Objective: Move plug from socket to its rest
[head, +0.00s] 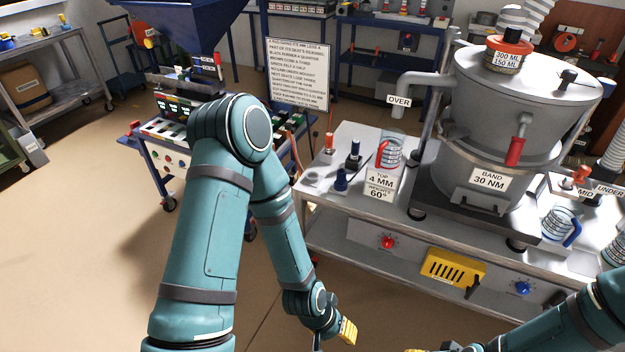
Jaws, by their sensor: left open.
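I cannot tell for sure which item is the plug, its socket or its rest. On the steel bench (335,220), left of the machine, stand an orange-red handled piece (329,143), a dark blue and black piece (354,154) and a blue piece (341,180). My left gripper (340,335) is low at the bottom edge, in front of the bench and apart from these pieces. It is open, with a yellow fingertip showing and no held item seen. My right gripper (430,349) is mostly cut off by the bottom edge; its jaws cannot be read.
A large steel sieving machine (490,120) with a red-handled clamp (516,146) fills the right of the bench. Clear cups (391,150) stand near it. A blue control cart (165,150) is partly hidden behind my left arm. Open floor lies to the left.

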